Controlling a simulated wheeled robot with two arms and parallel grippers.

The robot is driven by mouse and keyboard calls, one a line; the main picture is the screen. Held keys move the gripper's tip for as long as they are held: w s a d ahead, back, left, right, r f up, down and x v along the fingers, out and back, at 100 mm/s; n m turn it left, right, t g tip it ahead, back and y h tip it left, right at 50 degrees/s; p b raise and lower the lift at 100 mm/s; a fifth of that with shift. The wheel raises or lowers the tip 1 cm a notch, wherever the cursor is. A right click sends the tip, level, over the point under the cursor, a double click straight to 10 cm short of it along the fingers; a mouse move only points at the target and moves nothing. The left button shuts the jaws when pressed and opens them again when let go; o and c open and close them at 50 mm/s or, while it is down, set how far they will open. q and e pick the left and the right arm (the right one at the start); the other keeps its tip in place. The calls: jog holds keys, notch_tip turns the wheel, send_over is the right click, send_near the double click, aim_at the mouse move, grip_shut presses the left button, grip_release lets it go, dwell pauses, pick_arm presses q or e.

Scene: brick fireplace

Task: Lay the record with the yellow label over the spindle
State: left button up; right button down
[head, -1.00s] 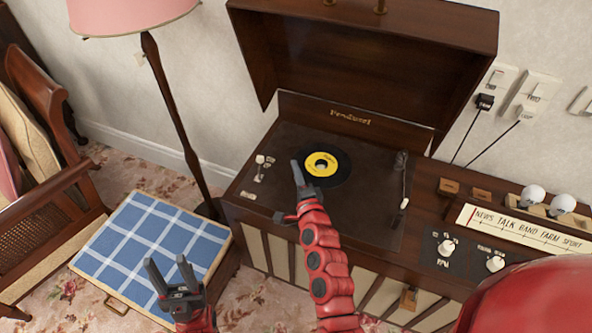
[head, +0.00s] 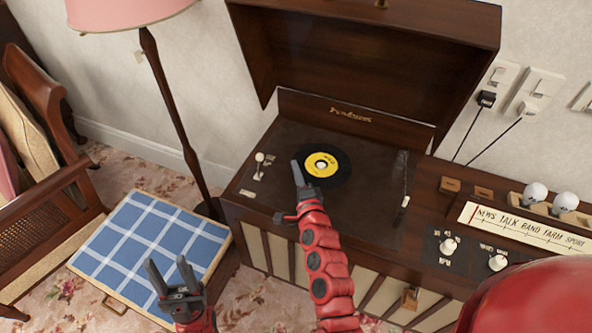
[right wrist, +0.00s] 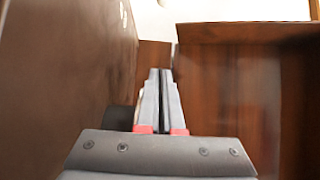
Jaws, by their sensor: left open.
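The black record with the yellow label (head: 342,174) lies flat on the record player (head: 382,210), on the left half of its dark deck. A pale spot shows in the middle of its label; I cannot tell whether this is the spindle. My right gripper (head: 297,172) is at the record's left edge, with its fingers pointing away from me. The right wrist view shows its fingers (right wrist: 160,95) close together, with nothing visible between them. Whether they touch the record is not clear. My left gripper (head: 168,272) is open and empty in front of the blue checked case (head: 150,232).
The player's lid (head: 360,65) stands open behind the deck. A tone arm (head: 405,185) is right of the record, and a small lever (head: 259,162) is left of it. A lamp (head: 165,90) and a chair (head: 40,200) stand at the left.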

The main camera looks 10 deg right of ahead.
jog(key=shift+f+b, duration=0.25)
jog(key=shift+b, duration=0.05)
dwell(0.6)
jog(key=shift+b, duration=0.45)
dwell(1.1)
jog(key=shift+f+b, duration=0.25)
jog(key=shift+b, duration=0.15)
dwell(0.4)
jog(key=c, duration=1)
grip_release()
jog(key=shift+s, duration=0.1)
